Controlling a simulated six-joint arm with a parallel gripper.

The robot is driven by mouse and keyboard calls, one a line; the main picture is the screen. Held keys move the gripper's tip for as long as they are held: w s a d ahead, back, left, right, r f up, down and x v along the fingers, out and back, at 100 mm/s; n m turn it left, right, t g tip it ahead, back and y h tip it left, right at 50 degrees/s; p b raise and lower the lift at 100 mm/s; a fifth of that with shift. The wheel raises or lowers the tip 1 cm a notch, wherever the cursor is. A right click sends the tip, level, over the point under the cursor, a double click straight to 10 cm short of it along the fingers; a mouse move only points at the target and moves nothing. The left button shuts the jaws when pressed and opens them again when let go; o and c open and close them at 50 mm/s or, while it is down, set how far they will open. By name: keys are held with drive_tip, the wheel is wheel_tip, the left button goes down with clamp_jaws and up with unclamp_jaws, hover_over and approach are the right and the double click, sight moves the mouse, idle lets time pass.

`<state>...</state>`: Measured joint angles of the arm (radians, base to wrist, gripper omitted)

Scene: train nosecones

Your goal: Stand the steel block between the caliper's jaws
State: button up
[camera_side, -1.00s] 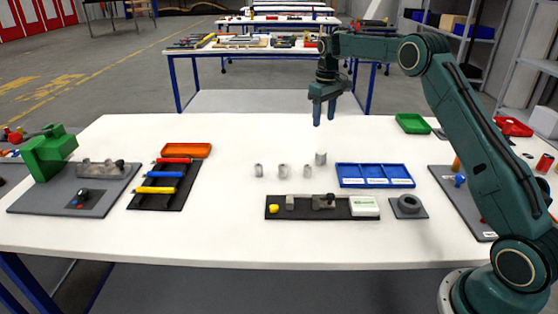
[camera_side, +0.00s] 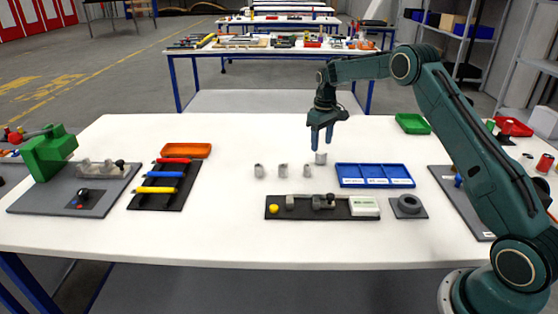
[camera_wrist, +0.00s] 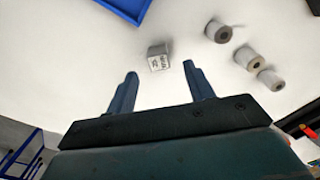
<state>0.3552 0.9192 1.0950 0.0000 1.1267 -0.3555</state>
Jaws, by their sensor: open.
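The steel block (camera_side: 321,158) stands on the white table at the right end of a short row of small grey pieces. In the wrist view the block (camera_wrist: 158,60) is a small grey cube with dark markings, ahead of and between the fingertips. My gripper (camera_side: 322,144) points down just above the block, open and empty. The open fingers also show in the wrist view (camera_wrist: 160,72). The caliper (camera_side: 312,202) lies on a black board nearer the camera. It has grey jaws, but its gap is too small to judge.
Several grey cylinders (camera_side: 282,171) stand left of the block. A blue divided tray (camera_side: 374,165) lies close on its right. Table behind the block is clear.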

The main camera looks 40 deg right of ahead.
sight(321, 153)
drive_tip(key=shift+f, duration=0.15)
drive_tip(key=shift+d+f, duration=0.1)
drive_tip(key=shift+f, duration=2.35)
drive_tip(key=shift+c, duration=0.2)
clamp_jaws()
